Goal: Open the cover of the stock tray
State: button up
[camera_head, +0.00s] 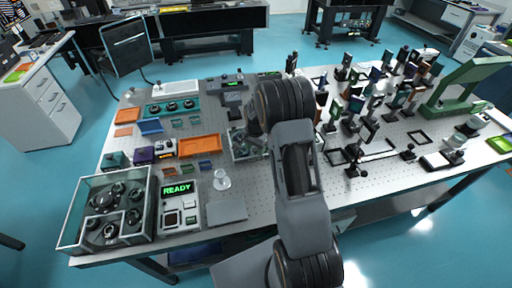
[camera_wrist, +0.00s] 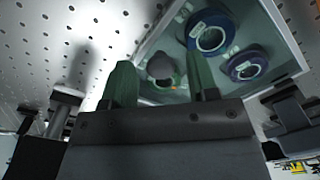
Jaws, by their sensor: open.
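In the wrist view, my gripper (camera_wrist: 160,64) is open, its two green fingers apart. A grey round knob (camera_wrist: 160,67) shows between the fingertips; I cannot tell whether they touch it. Beyond it is a pale-rimmed tray (camera_wrist: 285,40) with a see-through top, seemingly the stock tray with its cover down. Blue and dark ring-shaped parts (camera_wrist: 244,66) show through it. In the head view, what looks like the same small tray (camera_head: 243,155) stands left of my arm, near the table's middle. My arm hides the gripper there.
A larger clear-walled box (camera_head: 153,205) with dark round parts stands at the front left. Beside it are a device reading READY (camera_head: 177,188), a clear glass-like piece (camera_head: 222,180) and a grey plate (camera_head: 227,208). An orange tray (camera_head: 200,145) lies left. Many optic mounts (camera_head: 368,130) crowd the right.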

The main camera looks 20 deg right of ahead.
jog(key=shift+c, duration=0.2)
grip_shut()
jog(key=shift+d, duration=0.1)
